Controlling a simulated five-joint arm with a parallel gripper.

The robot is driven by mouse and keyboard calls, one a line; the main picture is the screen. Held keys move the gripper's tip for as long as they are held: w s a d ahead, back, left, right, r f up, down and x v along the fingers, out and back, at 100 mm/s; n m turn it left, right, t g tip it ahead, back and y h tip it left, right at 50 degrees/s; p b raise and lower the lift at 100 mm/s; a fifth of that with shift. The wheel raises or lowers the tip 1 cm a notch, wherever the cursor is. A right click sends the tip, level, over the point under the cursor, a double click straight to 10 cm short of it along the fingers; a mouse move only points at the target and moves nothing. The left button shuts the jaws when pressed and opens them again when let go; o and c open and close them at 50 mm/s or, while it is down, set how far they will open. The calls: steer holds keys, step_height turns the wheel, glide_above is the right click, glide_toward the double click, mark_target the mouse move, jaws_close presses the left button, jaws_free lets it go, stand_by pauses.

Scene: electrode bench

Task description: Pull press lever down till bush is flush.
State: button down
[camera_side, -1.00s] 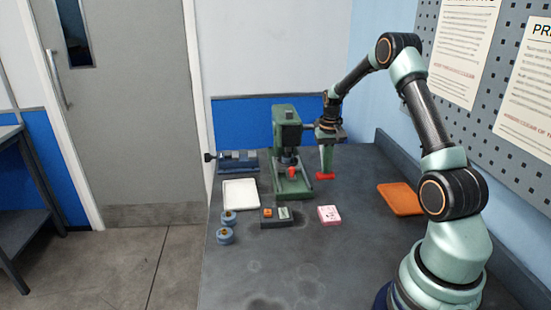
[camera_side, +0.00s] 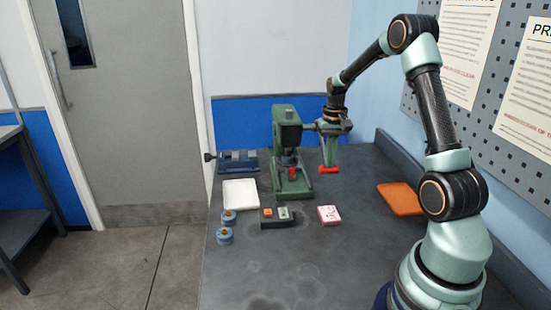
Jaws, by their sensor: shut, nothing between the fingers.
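The green press (camera_side: 288,125) stands at the back of the bench. A short dark lever rod (camera_side: 309,127) sticks out from its right side toward my gripper; its far end is hidden or merges with the gripper. My gripper (camera_side: 329,168) points down just right of the press, its red tips low near the bench. It is shut and holds nothing. I cannot tell whether it touches the lever. A red piece (camera_side: 293,174) sits under the press ram (camera_side: 287,159). The bush is too small to make out, so its seating cannot be judged.
A blue vise (camera_side: 238,160) and a white tray (camera_side: 241,196) stand left of the press. In front are blue spools (camera_side: 225,236), a dark block (camera_side: 277,222) with small parts, and a pink box (camera_side: 329,215). An orange tray (camera_side: 399,199) lies right. The front bench is clear.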

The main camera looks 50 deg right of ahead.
steer(key=shift+r, duration=0.1)
steer(key=shift+s+a+r, duration=0.2)
steer(key=shift+r, duration=0.6)
steer(key=shift+s+a+r, duration=0.15)
steer(key=shift+r, duration=0.6)
steer(key=shift+s+a+r, duration=0.2)
steer(key=shift+r, duration=0.6)
steer(key=shift+r, duration=2.55)
steer(key=r, duration=0.3)
steer(key=w+d+r, duration=0.1)
steer(key=r, duration=0.1)
